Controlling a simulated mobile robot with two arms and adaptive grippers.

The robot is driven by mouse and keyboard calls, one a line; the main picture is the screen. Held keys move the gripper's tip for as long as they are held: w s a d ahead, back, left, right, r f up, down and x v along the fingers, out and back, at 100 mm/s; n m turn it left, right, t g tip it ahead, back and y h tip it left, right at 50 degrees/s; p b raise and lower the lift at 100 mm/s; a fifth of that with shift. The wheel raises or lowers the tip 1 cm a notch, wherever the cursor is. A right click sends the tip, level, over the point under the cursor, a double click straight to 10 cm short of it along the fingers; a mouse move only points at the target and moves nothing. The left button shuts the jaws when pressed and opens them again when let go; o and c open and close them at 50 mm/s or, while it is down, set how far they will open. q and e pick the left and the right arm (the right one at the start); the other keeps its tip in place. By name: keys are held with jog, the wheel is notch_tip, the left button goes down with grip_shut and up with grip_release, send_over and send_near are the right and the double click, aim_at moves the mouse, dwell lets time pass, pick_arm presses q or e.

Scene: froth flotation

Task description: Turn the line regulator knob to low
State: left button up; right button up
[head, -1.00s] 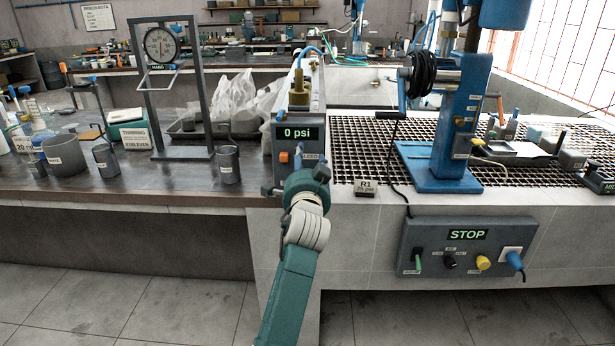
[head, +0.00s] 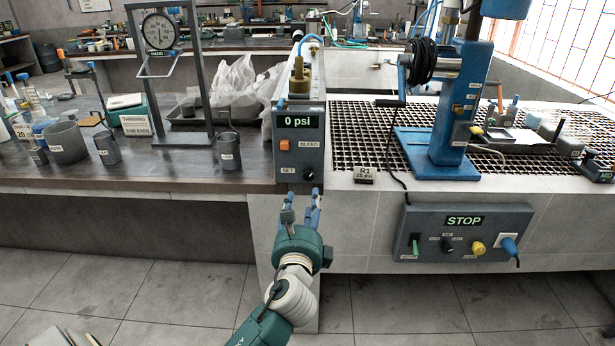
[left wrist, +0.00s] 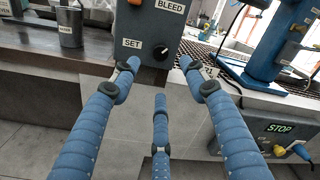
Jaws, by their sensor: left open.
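The regulator box (head: 289,146) is a grey panel at the table's edge. Its green display reads 0 psi, with an orange button marked BLEED above a black knob (head: 309,174) marked SET. The knob also shows in the left wrist view (left wrist: 160,53), with a pale mark that seems to point to its upper right. My left gripper (head: 303,204) is just below and in front of the box. In the left wrist view its three blue fingers (left wrist: 159,78) are spread open and empty, with the knob beyond the tips. No finger visibly touches the knob. My right gripper is not in view.
A control box (head: 464,233) reading STOP hangs on the front to the right. A small R1 tag (head: 365,174) stands beside the regulator box. A blue machine stand (head: 452,140) is on the grating.

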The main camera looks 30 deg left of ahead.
aim_at(309, 177)
pick_arm(q)
jog(key=x, duration=1)
jog(key=shift+w+a+f+p, duration=0.1)
jog(key=shift+w+f+p, duration=0.1)
jog(key=shift+w+p, duration=0.2)
jog(key=shift+c, duration=0.6)
grip_shut()
